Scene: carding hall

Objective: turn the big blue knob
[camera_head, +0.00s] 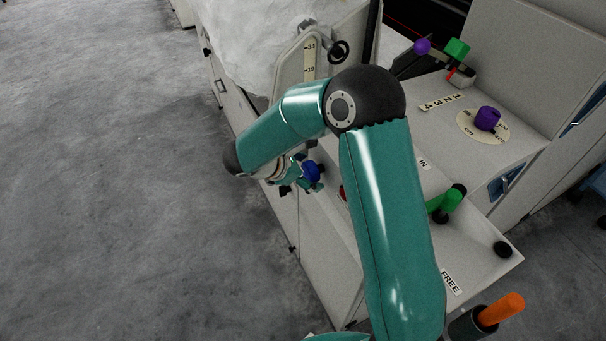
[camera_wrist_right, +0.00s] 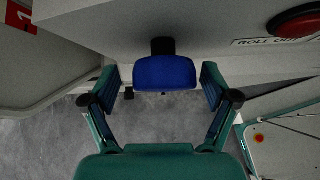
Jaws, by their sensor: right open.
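The big blue knob (camera_head: 312,172) sticks out from the grey machine front, partly hidden by my right gripper in the head view. In the right wrist view the blue knob (camera_wrist_right: 165,73) is on a short black stem, between and just beyond my fingertips. My right gripper (camera_head: 297,180) is open, its two fingers (camera_wrist_right: 160,92) on either side of the knob with a gap on each side. I see no contact. My left gripper is not in view.
A red button (camera_wrist_right: 296,18) with a "ROLL OUT" label is close to the right. A green handle (camera_head: 446,204), a purple knob (camera_head: 487,118) on a dial, an orange handle (camera_head: 502,309) and a black handwheel (camera_head: 339,51) stand around my arm. Floor at left is clear.

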